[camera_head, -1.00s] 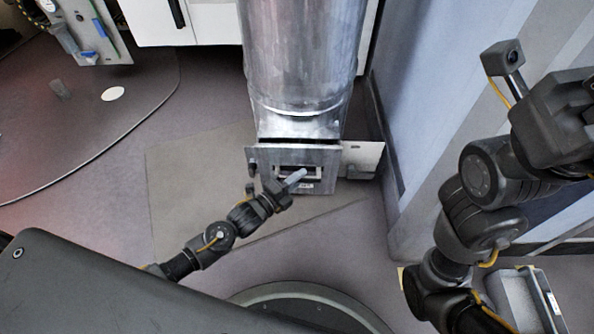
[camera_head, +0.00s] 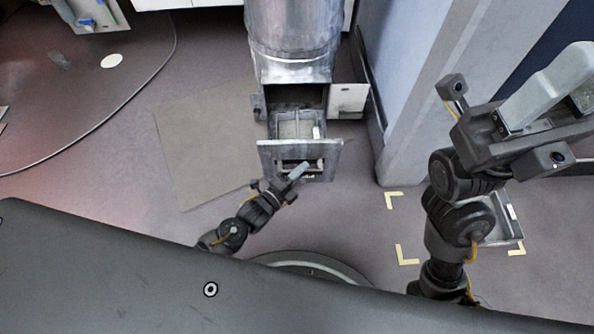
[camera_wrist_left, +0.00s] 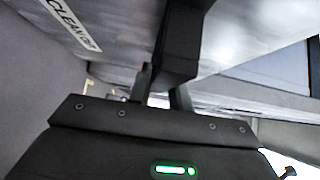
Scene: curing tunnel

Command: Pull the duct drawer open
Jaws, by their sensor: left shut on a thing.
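The duct drawer's grey metal front plate (camera_head: 271,150) stands out from the lower end of the round metal duct (camera_head: 292,45). The drawer's open box (camera_head: 296,125) shows between plate and duct, with a pale thing inside at its right. My left gripper (camera_head: 298,172) is at the front plate, shut on the drawer's handle.
A white flap or panel (camera_head: 348,97) is beside the duct's right side. A pale blue wall (camera_head: 395,90) rises to its right. A grey tray (camera_head: 502,228) lies within yellow floor marks at the lower right.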

